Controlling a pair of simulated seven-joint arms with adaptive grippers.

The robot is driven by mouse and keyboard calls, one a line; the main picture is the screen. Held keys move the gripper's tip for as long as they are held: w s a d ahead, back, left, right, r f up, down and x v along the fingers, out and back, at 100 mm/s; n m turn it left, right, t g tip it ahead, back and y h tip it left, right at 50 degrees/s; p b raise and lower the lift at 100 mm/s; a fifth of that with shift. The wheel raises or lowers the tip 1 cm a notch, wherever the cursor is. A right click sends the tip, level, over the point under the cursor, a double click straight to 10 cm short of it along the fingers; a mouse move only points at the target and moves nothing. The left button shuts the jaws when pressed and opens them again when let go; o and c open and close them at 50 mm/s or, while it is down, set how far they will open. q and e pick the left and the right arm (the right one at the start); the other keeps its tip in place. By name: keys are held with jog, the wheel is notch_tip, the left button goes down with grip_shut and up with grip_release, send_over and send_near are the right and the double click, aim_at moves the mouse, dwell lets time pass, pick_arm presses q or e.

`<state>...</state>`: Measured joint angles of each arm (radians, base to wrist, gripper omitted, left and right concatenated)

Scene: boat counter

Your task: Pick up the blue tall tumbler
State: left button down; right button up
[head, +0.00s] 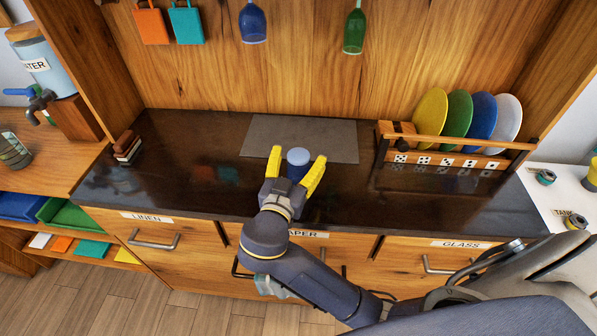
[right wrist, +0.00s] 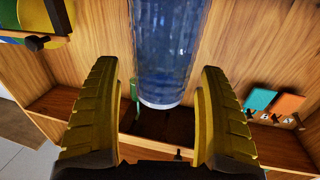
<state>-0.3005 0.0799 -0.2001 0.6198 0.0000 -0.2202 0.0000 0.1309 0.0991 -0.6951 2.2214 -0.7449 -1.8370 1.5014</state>
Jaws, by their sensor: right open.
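The blue tall tumbler (head: 298,157) stands on the dark counter near the front edge of the grey mat. My right gripper (head: 297,160) is open, with one yellow finger on each side of the tumbler. In the right wrist view, the translucent blue tumbler (right wrist: 168,50) shows ahead of and between the open fingers (right wrist: 158,72), with a gap on both sides. The gripper hides part of the tumbler's lower body in the head view. My left gripper is not in view.
A rack (head: 455,158) with yellow, green, blue and white plates stands at the right. A small stack of blocks (head: 127,147) sits at the left. Blue (head: 252,24) and green (head: 354,30) glasses hang above. The counter left of the tumbler is clear.

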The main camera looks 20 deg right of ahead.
jog(key=shift+w+d, duration=0.1)
jog(key=shift+w, duration=0.05)
jog(key=c, duration=1.5)
